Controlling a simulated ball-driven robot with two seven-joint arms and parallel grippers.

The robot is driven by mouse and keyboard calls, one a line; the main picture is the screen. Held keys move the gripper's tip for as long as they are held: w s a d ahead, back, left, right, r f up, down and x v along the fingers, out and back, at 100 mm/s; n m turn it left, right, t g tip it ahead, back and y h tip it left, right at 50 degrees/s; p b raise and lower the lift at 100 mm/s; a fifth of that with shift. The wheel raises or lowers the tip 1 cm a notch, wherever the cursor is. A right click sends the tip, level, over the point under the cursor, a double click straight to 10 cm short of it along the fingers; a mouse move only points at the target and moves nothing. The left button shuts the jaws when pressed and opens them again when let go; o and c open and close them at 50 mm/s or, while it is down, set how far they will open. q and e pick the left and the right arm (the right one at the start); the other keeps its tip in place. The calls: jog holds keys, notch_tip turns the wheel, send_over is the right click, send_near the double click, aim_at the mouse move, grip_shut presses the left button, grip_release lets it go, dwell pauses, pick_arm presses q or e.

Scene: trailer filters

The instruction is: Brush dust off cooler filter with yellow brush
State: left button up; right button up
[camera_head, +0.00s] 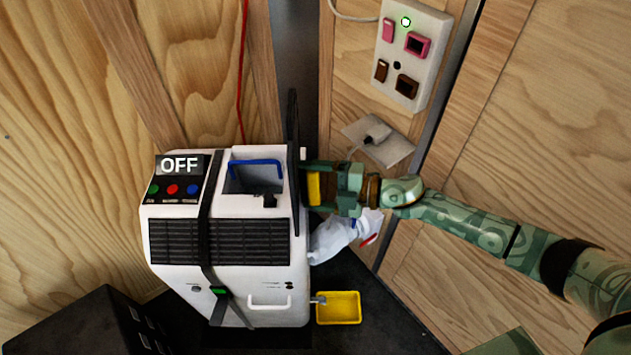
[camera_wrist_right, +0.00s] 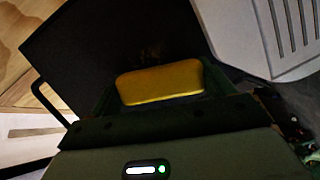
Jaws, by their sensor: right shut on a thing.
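The white cooler (camera_head: 230,281) stands in the corner, with an "OFF" display and dark grilles on its front. A thin dark panel (camera_head: 293,125), which looks like the filter, stands edge-on at its right side; its broad dark face (camera_wrist_right: 90,45) fills the upper left of the right wrist view. My right gripper (camera_head: 325,187) is shut on the yellow brush (camera_head: 314,188) beside this panel. The brush also shows as a yellow block (camera_wrist_right: 160,82) in the right wrist view. Whether the brush touches the panel is unclear, and dust cannot be made out. My left gripper is out of view.
A yellow tray (camera_head: 339,308) lies on the dark floor beside the cooler. A whitish bag-like thing (camera_head: 333,238) hangs below my right gripper. A switch panel (camera_head: 432,45) and plugged-in socket (camera_head: 378,142) are on the wooden wall. A black box (camera_head: 85,325) stands at lower left.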

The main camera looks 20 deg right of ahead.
jog(key=shift+s+d, duration=0.3)
jog(key=shift+d, duration=0.6)
jog(key=shift+s+d, duration=0.35)
jog(key=shift+d, duration=0.5)
jog(key=shift+s+d, duration=0.3)
jog(key=shift+d, duration=0.6)
jog(key=d, duration=0.1)
jog(key=s+d, duration=0.1)
jog(key=d, duration=0.1)
jog(key=shift+w, duration=0.15)
